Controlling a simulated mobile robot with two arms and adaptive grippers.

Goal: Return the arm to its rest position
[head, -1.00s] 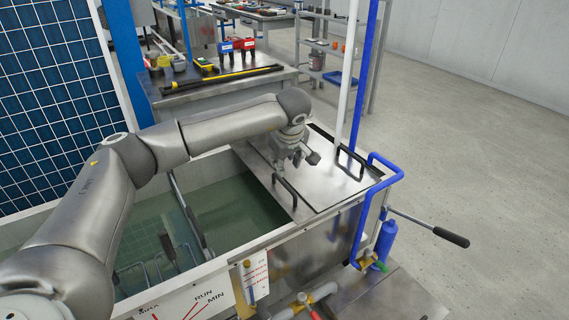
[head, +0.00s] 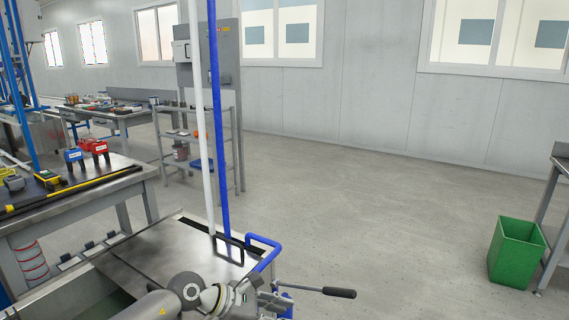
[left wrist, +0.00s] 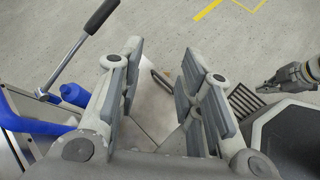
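My left arm comes in at the bottom of the head view. Its gripper (head: 262,302) is low at the bottom edge, in front of the steel tank cover and beside the blue bent pipe. In the left wrist view my left gripper (left wrist: 163,72) has its two fingers spread apart with nothing between them, only floor and a metal edge beyond. At the right edge of that view a grey mechanism (left wrist: 290,76) looks like my right gripper; its fingers are too small to judge. The right gripper does not show in the head view.
The steel tank cover (head: 160,256) has a black handle. A blue pipe (head: 264,244) and a black-gripped lever (head: 338,292) stick out at its right. A workbench (head: 92,190) stands at left. A green bin (head: 516,252) stands at right. The floor between is clear.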

